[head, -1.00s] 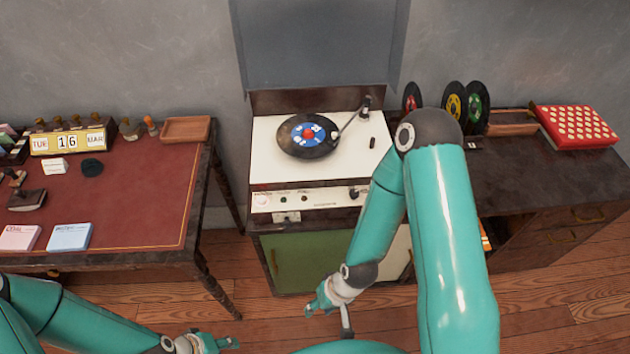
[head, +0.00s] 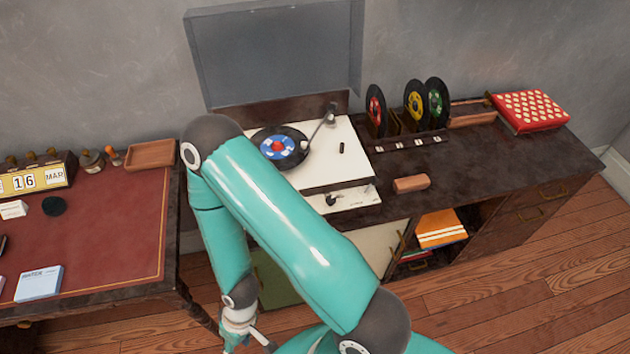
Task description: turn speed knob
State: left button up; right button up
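The record player (head: 345,160) stands on a cabinet with its grey lid raised and a black record with a blue and red label (head: 283,146) on the platter. A dark knob (head: 331,200) shows on the white front control panel (head: 357,199). The left part of the panel is hidden behind my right arm, and the panel lettering is too small to read. My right gripper (head: 248,342) is low at the bottom edge, in front of the cabinet and well below the knob, touching nothing visible. Its fingers are partly cut off. My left gripper is out of view.
A red-topped desk (head: 95,240) is at left with a calendar (head: 30,180) and a tray (head: 151,154). At right, a dark sideboard (head: 480,170) holds several upright records, a small brown block (head: 411,183) and a red dotted box (head: 530,109). Wooden floor (head: 520,270) is open in front.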

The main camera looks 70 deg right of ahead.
aim_at(329, 200)
jog(key=z, duration=0.15)
jog(key=k, duration=1.55)
jog(key=z, duration=0.55)
jog(key=i, duration=1)
jog(key=z, duration=0.05)
